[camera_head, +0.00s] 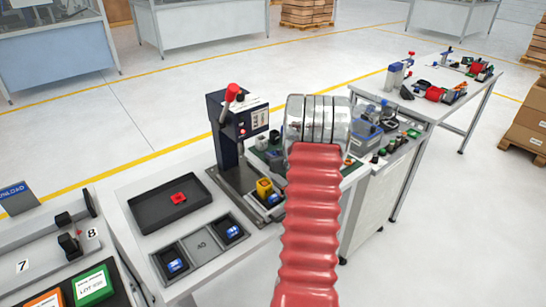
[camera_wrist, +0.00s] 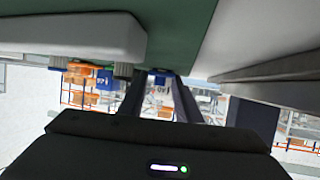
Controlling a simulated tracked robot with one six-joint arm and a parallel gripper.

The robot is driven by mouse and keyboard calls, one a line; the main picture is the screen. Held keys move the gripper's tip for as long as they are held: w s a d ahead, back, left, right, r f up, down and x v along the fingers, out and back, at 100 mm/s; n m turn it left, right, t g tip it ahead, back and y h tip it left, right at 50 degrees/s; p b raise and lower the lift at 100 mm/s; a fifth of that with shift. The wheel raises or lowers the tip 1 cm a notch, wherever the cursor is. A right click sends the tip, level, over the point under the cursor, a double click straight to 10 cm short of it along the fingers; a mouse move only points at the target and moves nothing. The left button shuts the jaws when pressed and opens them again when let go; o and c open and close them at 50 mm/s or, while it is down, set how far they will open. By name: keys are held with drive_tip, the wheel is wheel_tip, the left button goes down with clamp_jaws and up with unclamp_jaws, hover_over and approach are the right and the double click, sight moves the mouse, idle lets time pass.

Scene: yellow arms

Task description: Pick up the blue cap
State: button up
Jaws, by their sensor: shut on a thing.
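My gripper (camera_wrist: 161,84) shows in the wrist view as two dark fingers running up to the middle of the picture. It is shut on a small blue thing (camera_wrist: 161,72), which looks like the blue cap; only a little of it shows between the fingertips. In the head view my red-sleeved arm hides the gripper and what it holds. Other blue parts lie in a grey compartment tray (camera_head: 201,245) on the bench: one in the front compartment (camera_head: 175,265) and one in the right compartment (camera_head: 233,231).
A dark press with a red-knobbed lever (camera_head: 228,130) stands left of my arm, with a yellow block (camera_head: 264,187) at its base. A black tray (camera_head: 150,212) holds a red part (camera_head: 178,198). A grey bin (camera_head: 366,138) stands right of my arm. A green and grey surface fills the wrist view's top.

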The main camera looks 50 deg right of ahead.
drive_tip(key=shift+c, duration=0.7)
drive_tip(key=shift+r, duration=0.1)
